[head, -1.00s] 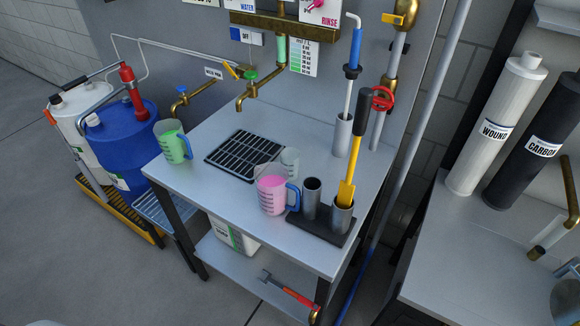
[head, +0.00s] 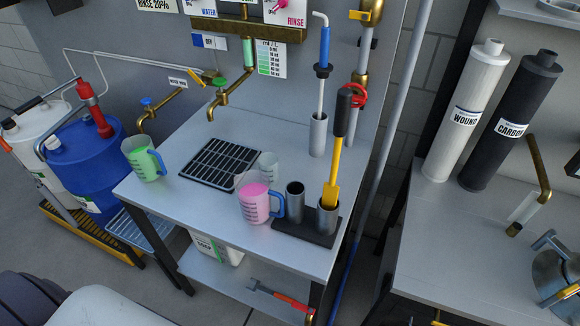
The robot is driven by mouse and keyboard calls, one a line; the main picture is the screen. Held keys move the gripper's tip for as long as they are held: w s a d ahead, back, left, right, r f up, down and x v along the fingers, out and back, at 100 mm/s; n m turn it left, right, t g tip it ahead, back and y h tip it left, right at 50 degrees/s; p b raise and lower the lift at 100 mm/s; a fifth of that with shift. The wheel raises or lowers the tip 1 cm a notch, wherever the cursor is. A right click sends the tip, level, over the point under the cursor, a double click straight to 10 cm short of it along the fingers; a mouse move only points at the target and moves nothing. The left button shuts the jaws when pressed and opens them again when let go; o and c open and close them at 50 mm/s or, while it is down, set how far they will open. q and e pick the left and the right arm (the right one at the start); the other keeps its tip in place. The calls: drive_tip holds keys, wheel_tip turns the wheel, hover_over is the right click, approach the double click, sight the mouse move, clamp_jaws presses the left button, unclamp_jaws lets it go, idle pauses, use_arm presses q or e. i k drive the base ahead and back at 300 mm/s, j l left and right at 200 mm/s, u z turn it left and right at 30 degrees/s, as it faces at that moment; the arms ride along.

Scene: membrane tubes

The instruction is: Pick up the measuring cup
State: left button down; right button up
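Two measuring cups with blue handles stand upright on the grey bench (head: 205,200). One measuring cup (head: 254,203) holds pink contents and stands near the bench's front, just left of the black holder. The other measuring cup (head: 139,161) has green contents and stands at the bench's left end. A small clear cup (head: 268,166) stands behind the pink one, partly hidden by it. Neither of my grippers can be made out in the head view. Part of my own body shows at the lower left.
A black holder (head: 290,231) with two metal cups, one holding a yellow scraper (head: 332,180), stands right of the pink cup. A black drain grate (head: 221,162) lies under brass taps (head: 219,98). Blue drum (head: 88,155) stands left; filter cartridges (head: 466,112) stand on the right bench.

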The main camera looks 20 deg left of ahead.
sight(269, 171)
drive_tip(key=j+z, duration=0.2)
drive_tip(key=j, duration=0.45)
drive_tip(key=j+z, duration=0.2)
drive_tip(key=j, duration=0.5)
drive_tip(key=k+j+z, duration=0.2)
drive_tip(key=j, duration=0.4)
